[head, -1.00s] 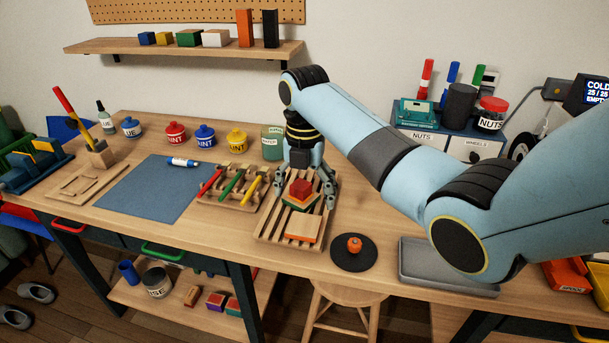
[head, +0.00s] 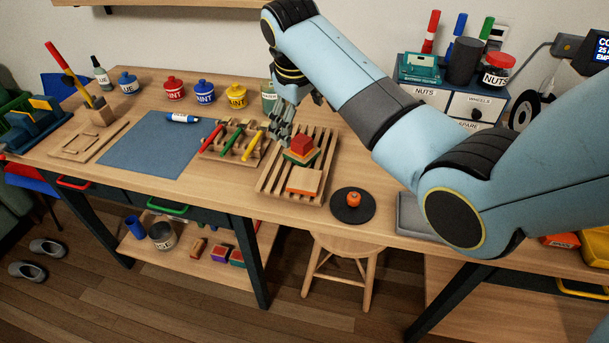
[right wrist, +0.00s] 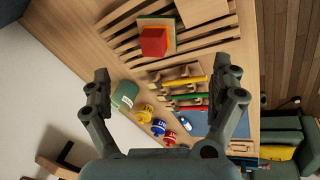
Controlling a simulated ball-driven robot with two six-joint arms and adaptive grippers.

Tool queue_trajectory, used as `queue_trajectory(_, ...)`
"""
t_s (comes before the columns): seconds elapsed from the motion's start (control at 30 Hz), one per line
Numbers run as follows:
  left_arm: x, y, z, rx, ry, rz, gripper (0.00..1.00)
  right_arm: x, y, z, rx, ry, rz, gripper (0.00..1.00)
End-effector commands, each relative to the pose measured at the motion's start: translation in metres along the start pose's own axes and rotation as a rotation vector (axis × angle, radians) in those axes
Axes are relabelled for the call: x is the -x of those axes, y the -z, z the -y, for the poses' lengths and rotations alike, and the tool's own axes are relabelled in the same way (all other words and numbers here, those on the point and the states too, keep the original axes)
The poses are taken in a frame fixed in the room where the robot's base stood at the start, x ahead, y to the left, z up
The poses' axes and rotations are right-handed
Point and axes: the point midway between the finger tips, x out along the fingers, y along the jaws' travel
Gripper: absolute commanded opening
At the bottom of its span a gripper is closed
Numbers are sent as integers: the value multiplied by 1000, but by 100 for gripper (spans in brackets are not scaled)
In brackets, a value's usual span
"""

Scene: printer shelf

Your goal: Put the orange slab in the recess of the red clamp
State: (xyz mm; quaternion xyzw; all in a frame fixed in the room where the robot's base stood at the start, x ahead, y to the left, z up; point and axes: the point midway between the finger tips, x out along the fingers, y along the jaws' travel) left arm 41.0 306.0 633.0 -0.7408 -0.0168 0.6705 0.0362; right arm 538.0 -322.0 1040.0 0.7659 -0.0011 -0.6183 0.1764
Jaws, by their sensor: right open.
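A slab with orange sides and a pale top (head: 304,180) lies on the front of a slatted wooden rack (head: 268,187). The red block also shows in the right wrist view (right wrist: 154,42). I cannot pick out the red clamp or its recess for sure; a red-handled tool (head: 212,140) lies in a wooden holder. My right gripper (head: 283,135) is open and empty, left of and behind the stack. My left gripper is not in view.
Green (head: 231,141) and yellow (head: 252,145) handled tools lie in the holder left of the rack. A black disc (head: 350,210) with an orange fruit-like thing is at right. The blue mat (head: 150,145) is mostly clear.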

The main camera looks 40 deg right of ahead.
Motion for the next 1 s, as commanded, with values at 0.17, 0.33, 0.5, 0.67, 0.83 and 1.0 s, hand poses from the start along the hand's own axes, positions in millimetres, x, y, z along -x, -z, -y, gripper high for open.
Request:
queue_trajectory(0.17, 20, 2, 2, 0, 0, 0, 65, 6, -4, 18, -576, -59, -55, 94)
queue_trajectory(0.33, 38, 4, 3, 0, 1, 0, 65, 12, -17, 43, -1016, -80, -109, 94)
queue_trajectory(0.5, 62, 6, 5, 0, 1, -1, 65, 18, -51, 89, -1115, -73, -64, 94)
queue_trajectory(0.67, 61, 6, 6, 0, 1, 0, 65, -5, -62, 96, -1106, -73, -38, 94)
queue_trajectory(0.83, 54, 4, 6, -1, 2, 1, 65, -36, -62, 94, -1107, -71, -38, 94)
queue_trajectory(1.0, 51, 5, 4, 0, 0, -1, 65, -46, -62, 93, -1109, -71, -40, 94)
